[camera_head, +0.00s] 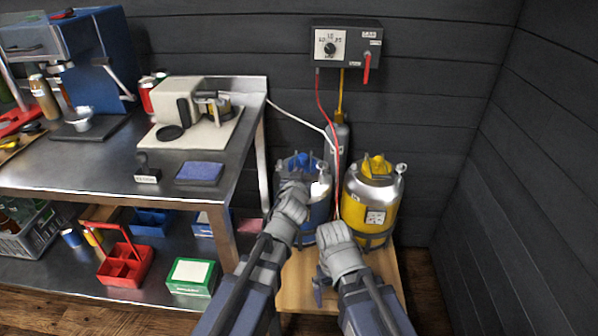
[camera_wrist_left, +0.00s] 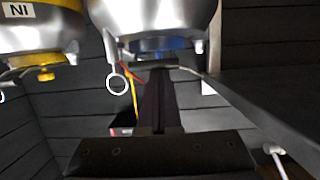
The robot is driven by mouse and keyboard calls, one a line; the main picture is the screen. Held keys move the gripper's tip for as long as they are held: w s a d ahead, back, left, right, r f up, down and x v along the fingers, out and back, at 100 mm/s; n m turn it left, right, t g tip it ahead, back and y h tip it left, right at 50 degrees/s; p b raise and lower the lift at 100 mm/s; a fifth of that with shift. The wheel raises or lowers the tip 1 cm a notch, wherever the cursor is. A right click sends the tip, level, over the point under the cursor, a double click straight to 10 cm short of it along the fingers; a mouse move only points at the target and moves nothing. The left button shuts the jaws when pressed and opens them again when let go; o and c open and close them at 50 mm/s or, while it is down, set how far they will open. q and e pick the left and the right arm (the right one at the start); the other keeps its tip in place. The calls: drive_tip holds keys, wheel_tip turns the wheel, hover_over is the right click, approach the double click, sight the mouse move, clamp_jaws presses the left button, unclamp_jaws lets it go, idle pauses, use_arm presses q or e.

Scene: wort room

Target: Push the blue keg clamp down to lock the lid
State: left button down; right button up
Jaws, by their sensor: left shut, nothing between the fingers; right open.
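The blue keg (camera_head: 319,214) stands on a low wooden stand, with its silver top partly hidden behind my left arm. The blue clamp (camera_head: 299,162) shows on top of its lid. My left gripper (camera_head: 294,188) is shut and empty, in front of the keg's top near the clamp. In the left wrist view, the fingers (camera_wrist_left: 158,68) point at the silver keg top, where a blue part (camera_wrist_left: 160,46) shows just past the tips. Contact cannot be told. My right gripper (camera_head: 334,228) is open and empty, low in front of the two kegs.
A yellow keg (camera_head: 370,205) stands right beside the blue keg. A gas cylinder (camera_head: 340,142) and red and white hoses are behind them. A control box (camera_head: 346,56) hangs above. A steel table (camera_head: 105,165) is on the left. The floor at right is clear.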

use_arm(q)
wheel_tip(320, 180, up, 10)
drive_tip(key=p, duration=0.8)
drive_tip(key=shift+s+t+p, duration=0.15)
drive_tip(key=shift+t+p, duration=0.15)
drive_tip(key=shift+p, duration=0.1)
drive_tip(key=shift+f, duration=0.15)
drive_tip(key=s+a+f+g+y, duration=0.2)
drive_tip(key=s+f+g, duration=0.35)
drive_tip(key=f, duration=0.25)
drive_tip(key=s+d+f+m+g, duration=0.15)
drive_tip(key=s+f+g, duration=0.3)
drive_tip(key=s, duration=0.65)
drive_tip(key=s+f+m+g, duration=0.2)
drive_tip(key=s+f+g, duration=0.3)
drive_tip(key=s, duration=0.6)
wheel_tip(320, 180, up, 15)
drive_tip(key=p, duration=1.4)
drive_tip(key=shift+g+h, duration=0.3)
drive_tip(key=shift+r, duration=0.1)
